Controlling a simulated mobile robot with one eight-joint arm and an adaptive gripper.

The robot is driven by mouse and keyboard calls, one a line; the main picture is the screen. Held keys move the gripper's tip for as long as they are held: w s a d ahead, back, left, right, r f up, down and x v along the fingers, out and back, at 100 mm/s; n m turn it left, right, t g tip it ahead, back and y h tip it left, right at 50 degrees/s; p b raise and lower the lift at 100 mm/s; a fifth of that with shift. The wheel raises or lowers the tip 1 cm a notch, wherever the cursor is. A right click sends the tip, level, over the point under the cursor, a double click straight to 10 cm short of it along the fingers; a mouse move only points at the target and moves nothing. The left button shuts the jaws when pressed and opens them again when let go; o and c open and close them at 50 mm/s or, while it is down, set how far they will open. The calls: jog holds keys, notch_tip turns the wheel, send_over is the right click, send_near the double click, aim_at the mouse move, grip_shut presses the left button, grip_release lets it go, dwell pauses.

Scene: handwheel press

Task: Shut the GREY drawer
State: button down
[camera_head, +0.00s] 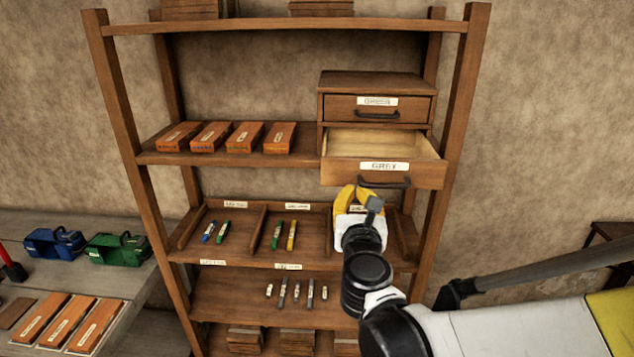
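The GREY drawer (335,173) is the lower drawer of a small wooden cabinet (372,83) on the right of the shelf. It stands pulled out, with its pale, empty-looking inside showing. Its front has a white label reading GREY and a dark bar handle (385,183). My gripper (353,193), with yellow fingers, is just below and left of the handle, in front of the lower shelf. Whether it touches the drawer or handle cannot be told. The finger gap is not clear from this angle.
The upper drawer (345,108) is closed. Orange-brown boxes (210,134) stand left of the cabinet. A divided tray shelf (255,242) with markers lies below. A side table (150,262) at left holds a blue case (55,242) and a green case (118,248). The wall at right is bare.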

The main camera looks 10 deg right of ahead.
aim_at(378, 154)
jog(key=b+x, duration=0.2)
jog(key=x, duration=1.2)
jog(key=shift+w+f+b, duration=0.1)
jog(key=shift+w+b, duration=0.1)
jog(key=shift+b, duration=0.1)
